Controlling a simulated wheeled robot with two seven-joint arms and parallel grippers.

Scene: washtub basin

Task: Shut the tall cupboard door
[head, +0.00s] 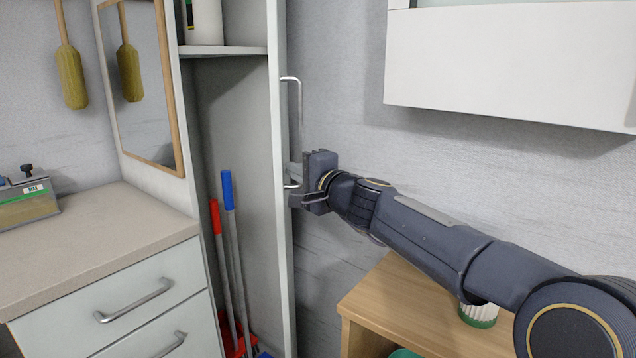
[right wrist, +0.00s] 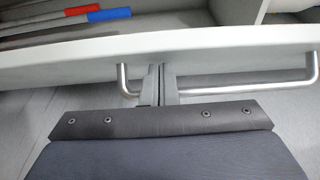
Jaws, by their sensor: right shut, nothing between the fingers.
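The tall cupboard door (head: 280,240) stands open, seen nearly edge-on in the head view, with the cupboard's inside showing to its left. Its metal bar handle (head: 299,100) is on the side facing right. My right gripper (head: 291,185) is at the lower part of the handle, its fingers shut with nothing between them. In the right wrist view the door (right wrist: 200,55) crosses the picture, and the fingers (right wrist: 159,75) are at the door's face near one end of the handle (right wrist: 240,90). Whether they touch the door is unclear. My left gripper is out of view.
Red- and blue-handled tools (head: 229,190) stand inside the cupboard. A drawer unit (head: 120,260) is at the left and a wall cabinet (head: 500,60) at the upper right. A wooden table (head: 400,310) with a striped cup (head: 478,316) lies below my right arm.

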